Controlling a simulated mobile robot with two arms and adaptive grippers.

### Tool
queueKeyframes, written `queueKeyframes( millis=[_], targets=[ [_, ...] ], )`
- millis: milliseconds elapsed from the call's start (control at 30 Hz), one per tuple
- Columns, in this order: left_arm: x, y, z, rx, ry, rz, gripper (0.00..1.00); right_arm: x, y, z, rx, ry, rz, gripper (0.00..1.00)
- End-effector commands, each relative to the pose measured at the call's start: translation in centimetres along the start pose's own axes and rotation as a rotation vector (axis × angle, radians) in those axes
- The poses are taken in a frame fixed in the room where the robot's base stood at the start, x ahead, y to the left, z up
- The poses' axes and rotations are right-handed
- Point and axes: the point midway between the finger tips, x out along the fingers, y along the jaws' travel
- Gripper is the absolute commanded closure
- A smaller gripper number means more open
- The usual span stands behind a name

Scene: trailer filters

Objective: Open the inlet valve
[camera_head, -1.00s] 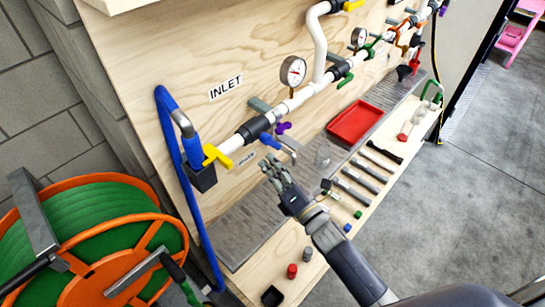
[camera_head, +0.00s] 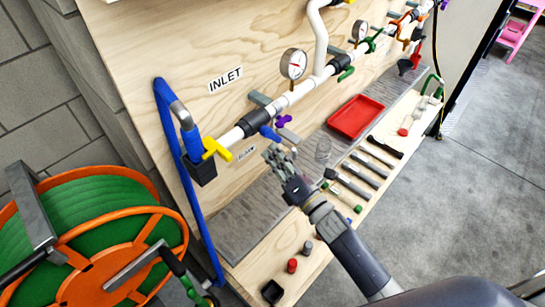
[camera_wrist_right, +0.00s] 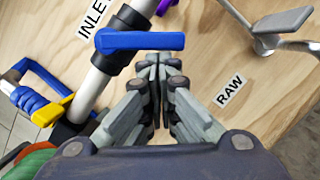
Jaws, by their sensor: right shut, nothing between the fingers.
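A white pipe (camera_head: 290,96) runs along the plywood board by the INLET sign (camera_head: 225,80). At its left end is a valve with a yellow handle (camera_head: 217,149), also in the right wrist view (camera_wrist_right: 55,108). Farther along, a blue handle (camera_head: 268,133) sits on a black valve body; in the wrist view this blue handle (camera_wrist_right: 140,41) lies crosswise over the pipe. My right gripper (camera_head: 278,154) is shut and empty, below and right of the blue handle. In the wrist view its fingertips (camera_wrist_right: 159,62) appear just under the handle's right part; contact cannot be told. My left gripper is out of view.
A RAW label (camera_wrist_right: 230,90) and a purple handle (camera_head: 283,121) are close by. A red tray (camera_head: 356,117) and several tools lie on the shelf below. A blue hose (camera_head: 190,205) hangs at the left, near an orange hose reel (camera_head: 100,250).

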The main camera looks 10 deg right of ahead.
Motion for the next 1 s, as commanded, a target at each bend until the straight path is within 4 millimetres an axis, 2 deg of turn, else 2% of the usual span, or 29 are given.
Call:
queueKeyframes(
  millis=[467,667,1000],
  targets=[
    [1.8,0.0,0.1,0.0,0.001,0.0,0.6,0.1,-0.6,0.5,-0.102,-0.002,0.026,1.0],
    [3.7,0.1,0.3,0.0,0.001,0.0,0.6,0.2,-1.2,1.1,-0.216,-0.003,0.054,1.0],
    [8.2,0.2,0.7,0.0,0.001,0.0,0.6,0.7,-2.0,2.9,-0.516,-0.003,0.13,1.0]
  ],
)
